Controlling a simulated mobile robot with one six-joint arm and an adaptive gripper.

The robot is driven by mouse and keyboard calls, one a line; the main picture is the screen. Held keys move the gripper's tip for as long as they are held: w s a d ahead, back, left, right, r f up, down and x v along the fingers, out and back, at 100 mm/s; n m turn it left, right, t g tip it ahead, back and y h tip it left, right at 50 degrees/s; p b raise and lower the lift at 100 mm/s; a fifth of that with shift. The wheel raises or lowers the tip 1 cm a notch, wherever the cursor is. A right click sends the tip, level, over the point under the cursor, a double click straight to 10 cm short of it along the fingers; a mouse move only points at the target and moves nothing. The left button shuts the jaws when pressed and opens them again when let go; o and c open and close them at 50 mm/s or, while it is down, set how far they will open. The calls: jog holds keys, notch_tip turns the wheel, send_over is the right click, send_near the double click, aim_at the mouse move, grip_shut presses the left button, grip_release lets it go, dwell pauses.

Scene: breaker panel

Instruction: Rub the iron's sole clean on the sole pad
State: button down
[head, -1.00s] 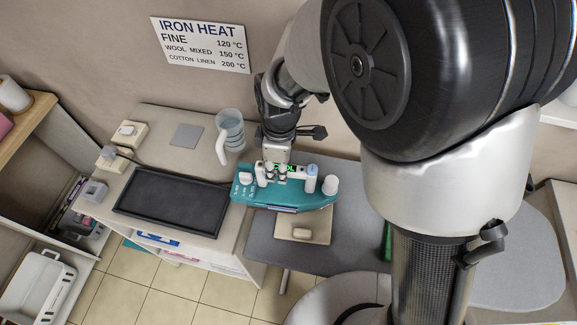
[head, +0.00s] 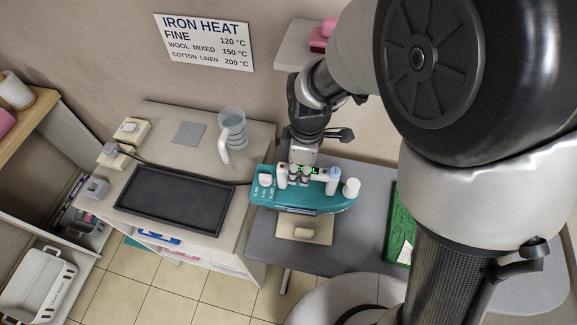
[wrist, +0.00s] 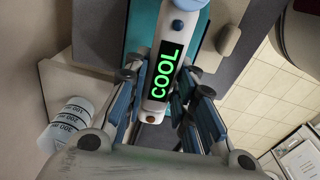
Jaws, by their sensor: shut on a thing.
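The teal iron (head: 303,198) is level over the grey board, with white knobs on top and a green display that reads COOL in the wrist view (wrist: 165,72). My gripper (head: 304,170) is shut on its pale handle; the fingers also show on both sides of it in the wrist view (wrist: 165,95). A beige pad (head: 287,222), which looks like the sole pad, lies on the board just in front of and partly under the iron. A small beige block (head: 299,232) is on it. The iron's sole is hidden, and I cannot tell whether it touches the pad.
The grey board (head: 345,245) extends around the pad, with a green item (head: 402,228) at its right. On the cabinet at left are a black tray (head: 175,199), a clear jug (head: 232,132) and a grey square (head: 189,134). A pink item (head: 326,35) sits on a wall shelf.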

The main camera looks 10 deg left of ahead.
aim_at(325, 171)
jog(key=shift+w+d+b, duration=0.2)
jog(key=shift+d+b, duration=0.15)
jog(key=shift+d, duration=2.6)
jog(key=shift+s+a+f+p, duration=0.1)
jog(key=shift+s+a, duration=0.05)
jog(key=shift+a, duration=1.7)
jog(key=shift+s+a+f+p, duration=0.1)
jog(key=shift+s+a, duration=0.05)
jog(key=shift+a, duration=1.65)
jog(key=shift+s+a+f+p, duration=0.1)
jog(key=shift+s+a, duration=0.05)
jog(key=shift+a, duration=1.7)
jog(key=shift+d, duration=0.1)
jog(key=shift+d, duration=0.5)
jog(key=shift+d+r, duration=0.1)
jog(key=shift+w+r+p, duration=0.2)
jog(key=shift+r+p, duration=1.65)
jog(key=shift+r, duration=0.75)
